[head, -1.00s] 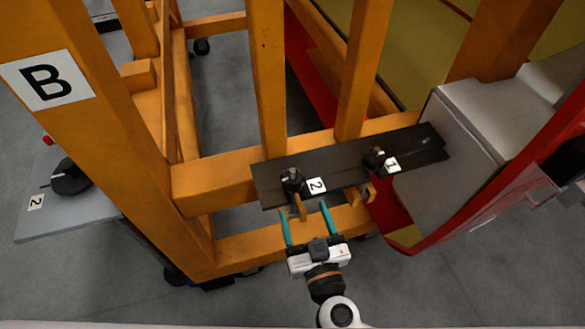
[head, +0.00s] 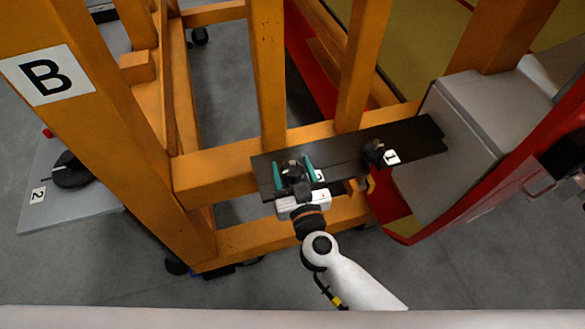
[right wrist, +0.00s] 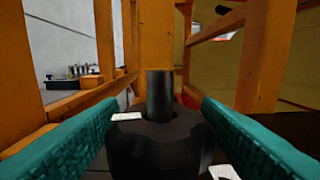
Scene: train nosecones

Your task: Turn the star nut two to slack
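Star nut two (head: 292,170) is a dark knob with a stud on the black plate (head: 340,151), beside the partly covered label 2. In the right wrist view the nut (right wrist: 160,148) and its upright dark stud (right wrist: 160,95) stand between the teal fingers. My right gripper (head: 292,167) is open, with one finger on each side of the nut; I cannot tell whether they touch it. Star nut one (head: 374,151) sits to the right on the same plate by label 1 (head: 391,157). My left gripper is not in view.
An orange frame with label B (head: 46,74) surrounds the plate, with posts (head: 266,80) close behind it. A grey block (head: 470,120) and red panel stand at the right.

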